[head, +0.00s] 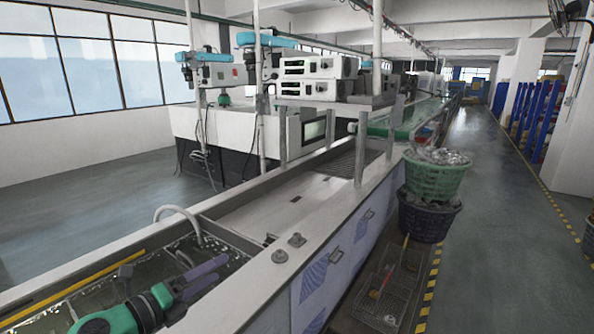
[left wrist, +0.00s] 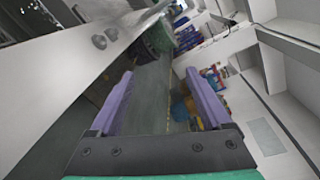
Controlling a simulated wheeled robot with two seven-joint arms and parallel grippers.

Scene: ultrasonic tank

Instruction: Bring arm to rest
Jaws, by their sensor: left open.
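My left gripper (head: 219,269) is at the lower left of the head view, over the near end of the wet tank (head: 60,306). Its two purple fingers point right and away from me. In the left wrist view the fingers of my left gripper (left wrist: 159,74) stand wide apart with nothing between them. My teal and black wrist hides part of the tank. My right gripper is in neither view.
A curved white pipe (head: 181,212) rises at the tank's edge. Metal posts (head: 362,150) stand along the line. A green basket (head: 436,178) sits on a dark basket (head: 428,218) to the right. A wire basket (head: 387,283) is below. The aisle floor (head: 490,220) is clear.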

